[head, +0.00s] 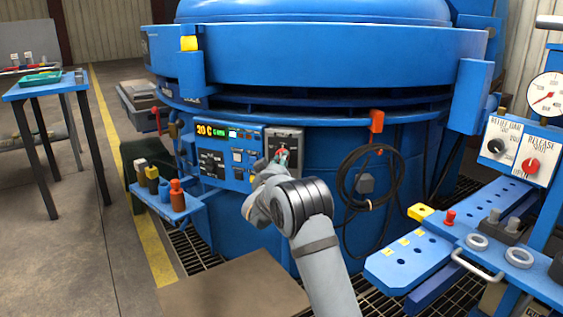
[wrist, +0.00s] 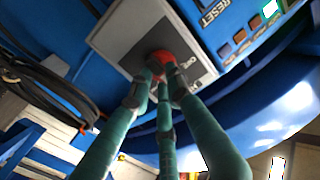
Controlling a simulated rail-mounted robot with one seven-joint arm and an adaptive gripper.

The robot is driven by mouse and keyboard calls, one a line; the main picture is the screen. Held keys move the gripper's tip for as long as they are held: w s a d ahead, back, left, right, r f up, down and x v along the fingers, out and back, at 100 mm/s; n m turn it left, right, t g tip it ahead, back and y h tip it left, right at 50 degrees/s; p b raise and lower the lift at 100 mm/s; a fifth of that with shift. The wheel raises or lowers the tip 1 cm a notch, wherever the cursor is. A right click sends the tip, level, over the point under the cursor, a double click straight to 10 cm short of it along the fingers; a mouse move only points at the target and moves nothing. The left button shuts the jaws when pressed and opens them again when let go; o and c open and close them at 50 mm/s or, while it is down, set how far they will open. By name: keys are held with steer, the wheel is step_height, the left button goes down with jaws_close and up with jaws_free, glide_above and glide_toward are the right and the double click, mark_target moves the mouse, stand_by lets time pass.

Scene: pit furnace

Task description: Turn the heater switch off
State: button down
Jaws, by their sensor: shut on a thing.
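The heater switch appears to be the red knob (wrist: 160,56) on a dark plate with a light frame (wrist: 130,30). In the head view the switch plate (head: 292,134) is at the right end of the furnace's blue control panel (head: 226,155). My gripper (wrist: 158,82) has its green fingers closed around the red knob. In the head view my gripper (head: 281,158) is at the switch and covers most of the knob.
The panel display (head: 215,131) reads 20 C. A coiled black cable (head: 370,180) hangs right of the switch. A small shelf with bottles (head: 176,196) juts out at lower left. A blue stand with knobs (head: 515,150) is at the right.

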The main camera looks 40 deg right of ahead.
steer(key=n+p, duration=0.1)
steer(key=n, duration=0.3)
steer(key=n+p, duration=0.2)
steer(key=n, duration=0.3)
steer(key=shift+w+a+r, duration=0.1)
steer(key=shift+w+r, duration=0.05)
steer(key=shift+n, duration=0.5)
steer(key=c, duration=1.7)
jaws_free()
steer(key=shift+o, duration=0.3)
steer(key=v, duration=1.2)
